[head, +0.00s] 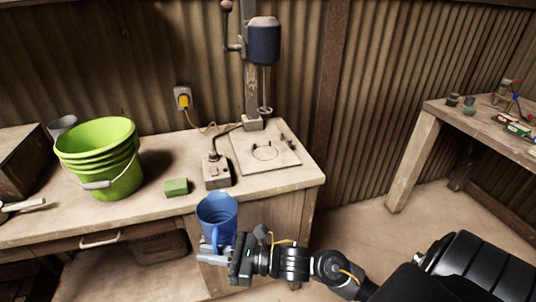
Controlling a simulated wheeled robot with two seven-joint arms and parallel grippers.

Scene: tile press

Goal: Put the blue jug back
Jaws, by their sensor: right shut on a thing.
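The blue jug (217,214) is upright, with its open top facing up, at the front edge of the workbench in the head view. My right gripper (218,252) is shut on the jug, at its handle on the near side. The jug overlaps the bench's front edge in the picture, and its base is partly hidden by the gripper. I cannot tell whether it touches the bench. My left gripper is not in view.
A grey cup (62,125) is behind the buckets. Another table (480,125) holds small items at right.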

